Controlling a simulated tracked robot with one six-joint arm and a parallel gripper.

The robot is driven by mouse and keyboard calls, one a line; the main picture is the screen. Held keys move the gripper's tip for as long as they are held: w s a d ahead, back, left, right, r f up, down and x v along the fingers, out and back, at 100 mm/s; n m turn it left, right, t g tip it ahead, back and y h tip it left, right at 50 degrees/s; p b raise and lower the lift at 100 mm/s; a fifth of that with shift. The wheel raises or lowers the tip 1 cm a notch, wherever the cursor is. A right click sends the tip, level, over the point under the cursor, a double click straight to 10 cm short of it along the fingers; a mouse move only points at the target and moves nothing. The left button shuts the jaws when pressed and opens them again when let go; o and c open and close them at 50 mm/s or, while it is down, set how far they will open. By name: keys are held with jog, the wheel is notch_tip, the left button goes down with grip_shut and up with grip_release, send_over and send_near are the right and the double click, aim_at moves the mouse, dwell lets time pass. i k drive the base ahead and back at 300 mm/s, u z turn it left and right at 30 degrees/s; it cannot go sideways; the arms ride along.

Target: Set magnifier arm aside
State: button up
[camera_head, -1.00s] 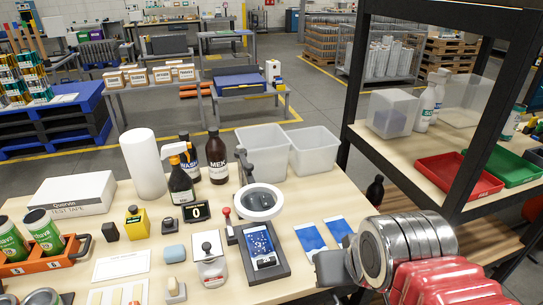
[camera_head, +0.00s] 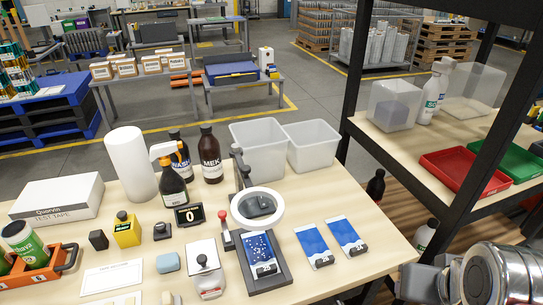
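The magnifier has a white ring-shaped head (camera_head: 237,210) on a dark jointed arm (camera_head: 243,172) and stands at the middle of the bench. Its ring hangs just behind and partly over the upper edge of a dark tray (camera_head: 282,272) that holds a blue speckled card (camera_head: 258,248). The lens shows grey shapes through it. At the bottom right, my metallic wrist shows with a dark grey end part, seemingly my gripper (camera_head: 420,284). It is well to the right of the magnifier and apart from it. Its fingers cannot be made out.
Spray (camera_head: 173,188) and MEK (camera_head: 211,163) bottles stand left of the magnifier arm. Clear bins (camera_head: 262,150) stand behind it. A red-knobbed lever (camera_head: 225,222) is close to the ring's left. Blue cards (camera_head: 313,242) lie right of the tray. A black-framed shelf (camera_head: 490,125) rises at right.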

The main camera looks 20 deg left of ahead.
aim_at(250, 191)
jog(key=z, duration=0.7)
jog(key=k, duration=0.9)
jog(key=u, duration=1.9)
jog(key=i, duration=0.75)
